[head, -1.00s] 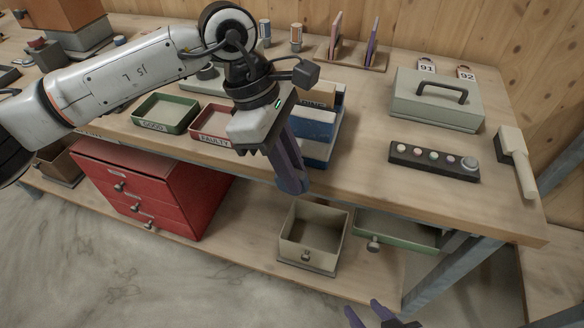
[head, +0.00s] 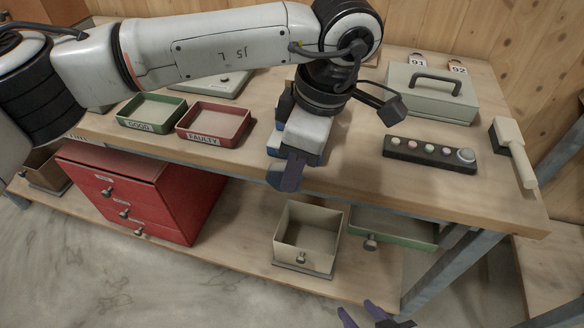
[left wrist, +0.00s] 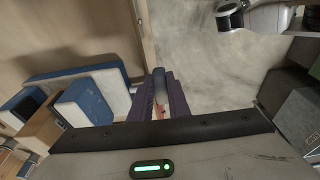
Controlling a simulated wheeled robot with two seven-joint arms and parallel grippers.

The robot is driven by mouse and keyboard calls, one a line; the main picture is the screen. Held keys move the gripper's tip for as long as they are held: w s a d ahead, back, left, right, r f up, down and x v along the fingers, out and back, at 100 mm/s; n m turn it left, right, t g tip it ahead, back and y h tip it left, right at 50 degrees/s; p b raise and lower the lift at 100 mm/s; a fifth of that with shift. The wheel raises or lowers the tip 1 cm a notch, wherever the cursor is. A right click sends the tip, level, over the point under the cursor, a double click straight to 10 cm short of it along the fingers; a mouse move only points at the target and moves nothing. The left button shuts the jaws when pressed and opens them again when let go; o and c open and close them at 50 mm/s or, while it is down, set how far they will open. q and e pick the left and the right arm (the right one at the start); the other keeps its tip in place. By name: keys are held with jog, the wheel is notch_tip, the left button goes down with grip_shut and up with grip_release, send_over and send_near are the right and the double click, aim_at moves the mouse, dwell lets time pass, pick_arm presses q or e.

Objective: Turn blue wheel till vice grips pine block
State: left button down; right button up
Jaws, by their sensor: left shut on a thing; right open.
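My left gripper (head: 284,180) is at the bench's front edge, in front of the blue vice (head: 284,105), which my arm mostly hides. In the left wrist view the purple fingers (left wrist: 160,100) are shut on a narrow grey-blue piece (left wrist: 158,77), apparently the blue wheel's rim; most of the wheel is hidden. The vice shows there as blue and pale parts (left wrist: 88,98) left of the fingers. A wooden block (left wrist: 38,130), apparently the pine block, lies beside them; whether the jaws touch it is unclear. My right gripper (head: 363,314) is open and empty, low at the bottom.
A green tray (head: 152,126) and a red tray (head: 246,130) stand left of the vice. A button panel (head: 430,152), grey case (head: 470,105) and mallet (head: 513,155) are to the right. Below are a red drawer cabinet (head: 140,190) and an open bin (head: 310,262).

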dwell(0.4)
pick_arm(q)
jog(key=c, duration=1.7)
grip_release()
jog(key=v, duration=1)
jog(key=shift+d+r, duration=0.15)
jog(key=shift+d, duration=0.05)
